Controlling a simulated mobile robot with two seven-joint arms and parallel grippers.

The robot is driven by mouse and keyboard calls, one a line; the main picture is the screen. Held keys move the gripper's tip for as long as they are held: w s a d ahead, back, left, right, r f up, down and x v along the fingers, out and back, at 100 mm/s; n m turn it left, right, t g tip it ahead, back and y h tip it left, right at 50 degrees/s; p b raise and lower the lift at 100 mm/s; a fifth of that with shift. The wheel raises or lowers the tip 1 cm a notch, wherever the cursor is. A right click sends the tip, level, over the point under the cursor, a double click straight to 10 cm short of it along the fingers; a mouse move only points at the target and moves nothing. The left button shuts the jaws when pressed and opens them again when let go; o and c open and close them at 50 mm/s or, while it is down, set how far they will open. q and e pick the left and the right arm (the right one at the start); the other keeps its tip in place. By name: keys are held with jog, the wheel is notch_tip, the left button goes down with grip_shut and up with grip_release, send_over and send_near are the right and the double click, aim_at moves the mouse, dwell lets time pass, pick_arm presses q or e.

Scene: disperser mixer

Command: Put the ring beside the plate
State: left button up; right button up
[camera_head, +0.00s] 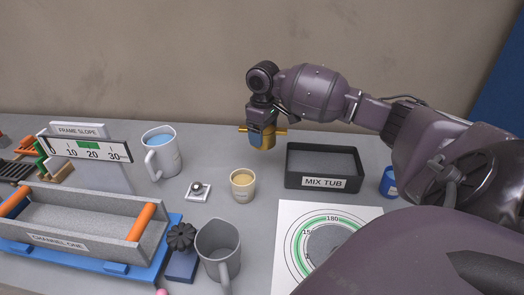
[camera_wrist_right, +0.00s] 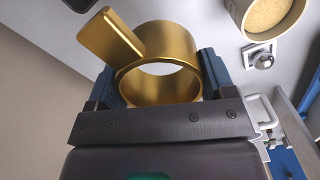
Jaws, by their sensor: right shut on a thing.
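A gold ring (camera_wrist_right: 168,40) with a flat tab sits between the blue fingers of my right gripper (camera_wrist_right: 158,82), which is shut on it. In the head view the ring (camera_head: 268,140) is partly hidden by my right gripper (camera_head: 262,134), held above the table left of the mix tub. A small white square plate (camera_head: 191,194) with a round metal knob lies on the table, lower left of the ring; it also shows in the right wrist view (camera_wrist_right: 249,53). The ring is apart from it. My left gripper is out of view.
A tan cup (camera_head: 242,186) stands just right of the plate, a grey mug (camera_head: 219,249) in front, and a mug of blue liquid (camera_head: 161,153) behind left. The black mix tub (camera_head: 324,183) and a dial sheet (camera_head: 287,240) lie to the right. A grey channel (camera_head: 85,217) fills the left front.

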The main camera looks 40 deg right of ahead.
notch_tip(320, 180, down, 6)
jog(key=shift+r+b, duration=0.25)
jog(key=shift+b, duration=0.25)
jog(key=shift+f, duration=0.4)
jog(key=shift+f, duration=0.55)
jog(key=o, duration=1.1)
